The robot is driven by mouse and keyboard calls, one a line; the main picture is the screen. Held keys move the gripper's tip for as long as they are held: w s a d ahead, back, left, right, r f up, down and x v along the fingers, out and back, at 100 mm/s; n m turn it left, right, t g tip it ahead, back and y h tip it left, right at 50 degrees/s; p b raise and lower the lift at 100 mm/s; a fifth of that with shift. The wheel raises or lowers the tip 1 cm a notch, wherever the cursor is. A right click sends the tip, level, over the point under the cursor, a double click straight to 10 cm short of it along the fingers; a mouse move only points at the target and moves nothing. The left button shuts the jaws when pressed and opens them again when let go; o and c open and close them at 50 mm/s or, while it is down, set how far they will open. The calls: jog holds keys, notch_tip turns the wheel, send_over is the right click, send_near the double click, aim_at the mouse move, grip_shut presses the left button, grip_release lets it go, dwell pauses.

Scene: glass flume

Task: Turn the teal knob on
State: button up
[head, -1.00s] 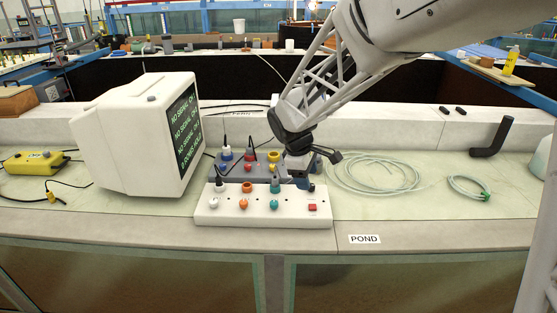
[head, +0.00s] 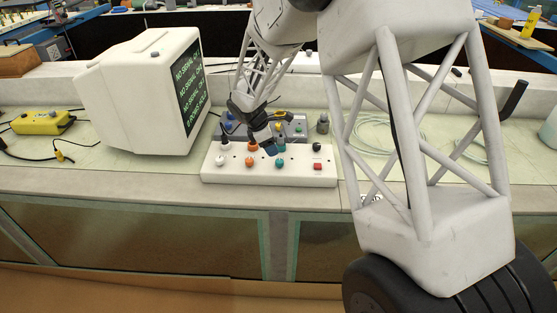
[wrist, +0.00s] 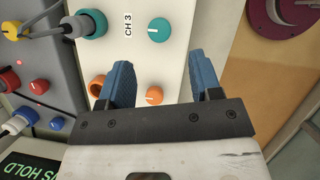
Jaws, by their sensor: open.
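The teal knob (head: 280,163) is in the front row of the white panel (head: 213,177). In the wrist view the teal knob (wrist: 159,29) sits by the CH 3 label, and its white pointer line points left, towards that label. The orange knob (wrist: 154,96) is nearer to the jaws. My gripper (head: 271,149) is over the panel, just behind the front knob row. In the wrist view my gripper (wrist: 160,72) has its blue fingers apart and empty. The teal knob lies beyond the fingertips in that picture, with no contact visible.
A teal socket (wrist: 92,23) and an orange socket (wrist: 97,88) sit beside the knobs. A grey box (wrist: 30,60) with cables stands behind. A monitor (head: 145,90) stands left.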

aim_at(279, 161)
jog(key=shift+w+f, duration=0.1)
jog(key=shift+f, duration=0.1)
dwell(0.3)
jog(key=shift+x, duration=3.75)
jog(key=c, duration=0.9)
jog(key=shift+c, duration=0.2)
